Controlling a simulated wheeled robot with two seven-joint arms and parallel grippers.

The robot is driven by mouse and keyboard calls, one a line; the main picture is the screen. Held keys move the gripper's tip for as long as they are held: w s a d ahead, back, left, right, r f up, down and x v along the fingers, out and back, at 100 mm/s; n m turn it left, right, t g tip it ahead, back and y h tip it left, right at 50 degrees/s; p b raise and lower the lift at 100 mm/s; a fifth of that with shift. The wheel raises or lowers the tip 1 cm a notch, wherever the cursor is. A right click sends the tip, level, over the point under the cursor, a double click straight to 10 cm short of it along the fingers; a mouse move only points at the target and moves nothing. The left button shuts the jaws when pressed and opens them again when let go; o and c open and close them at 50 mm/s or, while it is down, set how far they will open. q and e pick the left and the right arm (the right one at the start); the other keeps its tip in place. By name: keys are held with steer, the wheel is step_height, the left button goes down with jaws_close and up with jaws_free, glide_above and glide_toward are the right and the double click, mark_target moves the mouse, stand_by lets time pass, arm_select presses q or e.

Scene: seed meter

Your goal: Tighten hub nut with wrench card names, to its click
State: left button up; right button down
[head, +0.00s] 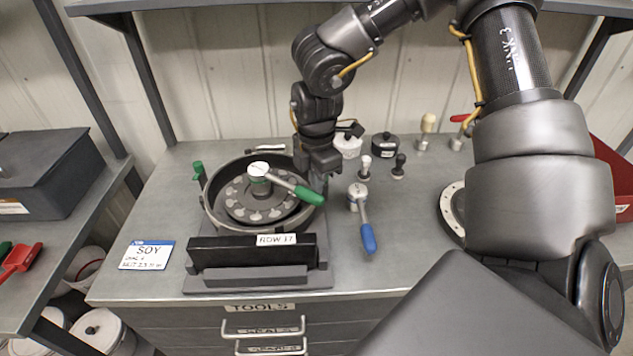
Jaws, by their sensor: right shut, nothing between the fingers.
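The seed meter (212,210) is a round open housing with a slotted disc inside, on a dark stand labelled ROW 17. A green-handled wrench (283,184) has its silver head over the hub in the middle, with its handle pointing right and toward me. It hides the hub nut. A blue-handled wrench (365,228) stands on the bench right of the meter. The card (148,254) at the left reads SOY; its smaller lines are too small to read surely. My right gripper (321,184) is shut and empty beside the green handle's end; contact is unclear. My left gripper is out of view.
Behind the gripper stand a white pot (347,147), a black pot (384,147) and small knobbed tools (398,166). A red bin (612,175) is at the far right. Bench space (410,255) is clear right of the blue wrench.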

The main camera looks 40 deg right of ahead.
mark_target(305, 200)
steer(key=shift+s+a, duration=0.1)
steer(key=shift+a, duration=0.05)
steer(key=shift+s+a+b, duration=0.35)
steer(key=shift+a+b, duration=0.05)
steer(key=shift+a, duration=0.15)
steer(key=shift+s+a+b, duration=0.3)
steer(key=shift+a+b, duration=0.1)
steer(key=shift+a, duration=0.15)
steer(key=shift+s+a+f+b, duration=0.1)
steer(key=shift+s+a+b, duration=0.1)
steer(key=shift+a+b, duration=0.2)
steer(key=shift+s+a+f+b, duration=0.15)
steer(key=shift+a+b, duration=0.1)
steer(key=shift+a, duration=0.2)
steer(key=shift+s+a+r, duration=0.1)
steer(key=shift+a+r, duration=0.05)
steer(key=shift+a, duration=0.3)
steer(key=shift+a, duration=0.1)
